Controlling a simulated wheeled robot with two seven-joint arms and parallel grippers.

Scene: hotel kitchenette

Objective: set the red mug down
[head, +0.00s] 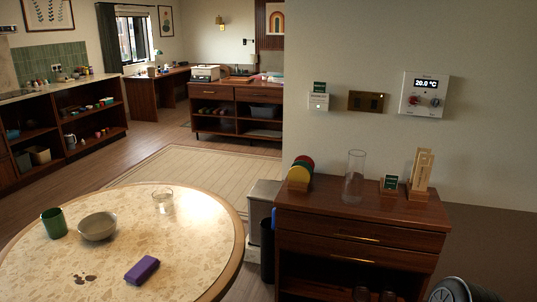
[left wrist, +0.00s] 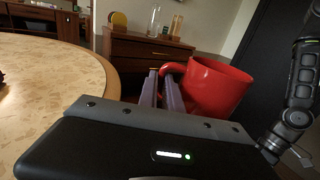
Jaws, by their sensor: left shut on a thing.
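The red mug (left wrist: 215,90) shows in the left wrist view, right of the picture's middle. My left gripper (left wrist: 162,88) is shut on the mug's handle at the mug's left side. The mug is roughly upright and appears held in the air, to the right of the round table (left wrist: 50,60). The mug's underside is hidden behind the gripper body. Neither the mug nor my left gripper shows in the head view. My right gripper is not in view.
A drawer cabinet (head: 360,235) bears a glass vase (head: 354,180) and small stands.

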